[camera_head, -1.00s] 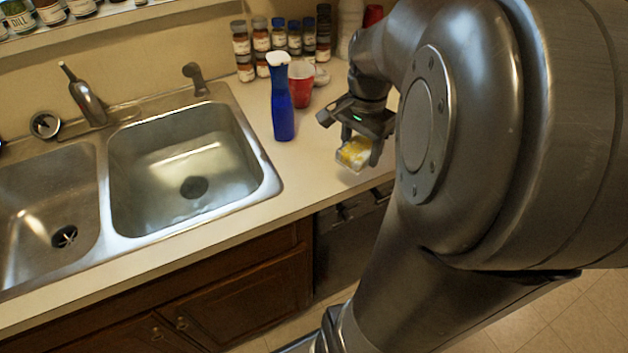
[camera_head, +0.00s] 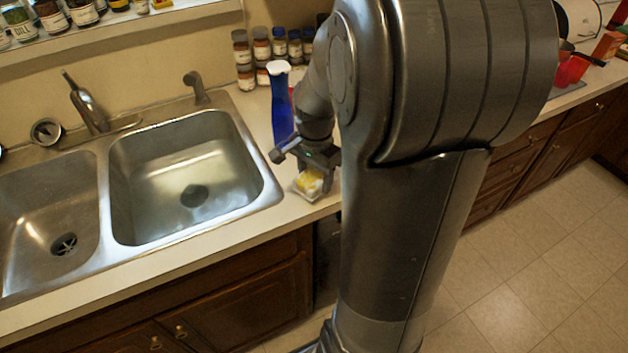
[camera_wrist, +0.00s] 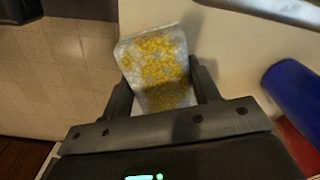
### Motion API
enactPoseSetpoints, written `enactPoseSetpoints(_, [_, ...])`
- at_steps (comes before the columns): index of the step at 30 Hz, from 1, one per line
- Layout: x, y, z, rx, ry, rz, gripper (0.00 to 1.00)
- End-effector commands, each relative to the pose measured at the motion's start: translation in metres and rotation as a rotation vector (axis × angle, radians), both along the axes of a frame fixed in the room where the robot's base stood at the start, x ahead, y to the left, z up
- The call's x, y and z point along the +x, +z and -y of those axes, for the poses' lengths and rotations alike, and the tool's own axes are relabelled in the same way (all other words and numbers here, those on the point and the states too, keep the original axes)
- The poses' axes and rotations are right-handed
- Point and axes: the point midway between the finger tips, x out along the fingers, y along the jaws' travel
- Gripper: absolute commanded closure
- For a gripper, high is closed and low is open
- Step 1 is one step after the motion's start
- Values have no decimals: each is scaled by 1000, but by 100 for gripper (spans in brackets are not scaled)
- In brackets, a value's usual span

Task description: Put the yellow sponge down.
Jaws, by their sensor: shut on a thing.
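The yellow sponge (camera_head: 309,182), yellow mottled with whitish-grey, is between the fingers of my gripper (camera_head: 312,178). In the head view it is just above or at the counter (camera_head: 240,228), near the front edge right of the sink; I cannot tell whether it touches. In the wrist view the sponge (camera_wrist: 158,68) fills the space between the two dark fingers of my gripper (camera_wrist: 160,92), which are shut on its sides. Its lower end is hidden by the gripper body.
The right sink basin (camera_head: 190,185) lies just left of my gripper. A blue bottle (camera_head: 281,105) stands close behind it and also shows in the wrist view (camera_wrist: 298,90). Spice jars (camera_head: 262,50) line the wall. The counter's front edge is close, with floor beyond.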

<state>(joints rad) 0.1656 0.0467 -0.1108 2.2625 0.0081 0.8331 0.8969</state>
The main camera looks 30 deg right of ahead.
Motion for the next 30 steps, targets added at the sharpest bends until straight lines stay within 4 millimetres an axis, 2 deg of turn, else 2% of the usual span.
enactPoseSetpoints(3, [-1,-18,0,1,-1,-5,69])
enactPoseSetpoints(6, [-1,-25,0,1,-1,-3,69])
enactPoseSetpoints(14, [0,-26,0,1,0,-1,69])
enactPoseSetpoints(23, [-1,-36,0,0,0,-2,69])
enactPoseSetpoints(24, [-1,-36,0,0,0,-2,41])
enactPoseSetpoints(30, [-3,-38,1,0,0,-8,25])
